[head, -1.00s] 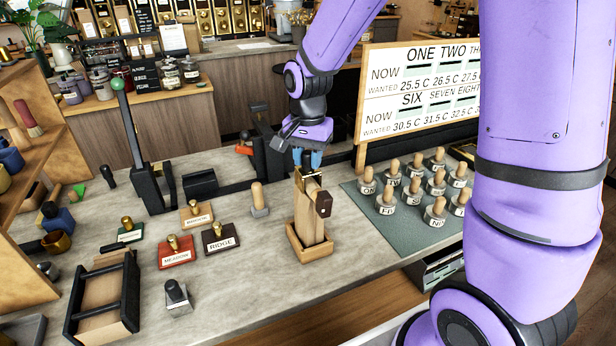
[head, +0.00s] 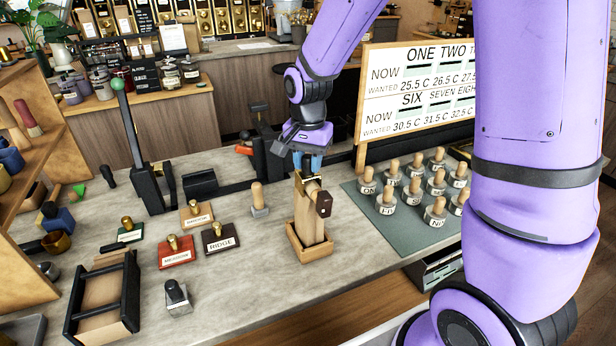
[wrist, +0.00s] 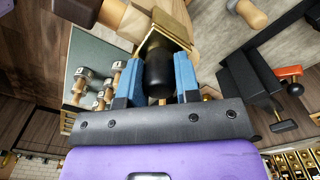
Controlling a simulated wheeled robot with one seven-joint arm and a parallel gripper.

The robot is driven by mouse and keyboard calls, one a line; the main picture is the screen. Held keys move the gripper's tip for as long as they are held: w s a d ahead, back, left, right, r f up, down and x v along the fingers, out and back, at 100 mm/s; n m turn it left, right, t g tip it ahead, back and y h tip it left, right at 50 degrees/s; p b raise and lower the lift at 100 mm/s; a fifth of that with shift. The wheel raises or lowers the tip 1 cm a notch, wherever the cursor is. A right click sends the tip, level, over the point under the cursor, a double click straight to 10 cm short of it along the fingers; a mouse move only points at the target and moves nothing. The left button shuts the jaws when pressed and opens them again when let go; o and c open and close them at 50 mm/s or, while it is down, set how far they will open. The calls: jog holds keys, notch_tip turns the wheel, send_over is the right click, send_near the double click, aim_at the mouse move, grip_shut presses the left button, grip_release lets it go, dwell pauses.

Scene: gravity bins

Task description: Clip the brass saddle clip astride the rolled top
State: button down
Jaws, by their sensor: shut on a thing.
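The tan paper bag (head: 304,217) stands upright in a small wooden tray (head: 313,256) on the counter. Its rolled top ends in a dark brown block (head: 323,204) facing right. My gripper (head: 308,160) is directly above the rolled top, pointing down. Its blue fingers are shut on the black knob of the brass saddle clip (wrist: 170,30). In the head view the brass clip (head: 308,185) is at the rolled top, partly hidden. I cannot tell whether it is fully seated astride it. Part of the roll (wrist: 135,20) shows beyond the clip in the wrist view.
Weights with wooden knobs stand on a green mat (head: 405,226) to the right, before a temperature board (head: 420,90). A wooden-handled tool (head: 259,200) and brass-knobbed stamps, including a red one (head: 177,252), lie to the left. A black frame (head: 103,297) is at front left.

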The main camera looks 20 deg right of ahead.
jog(key=shift+f, duration=0.3)
dwell(0.5)
jog(key=c, duration=0.8)
grip_release()
jog(key=shift+o, duration=0.2)
notch_tip(320, 180, up, 10)
jog(key=shift+r, duration=0.4)
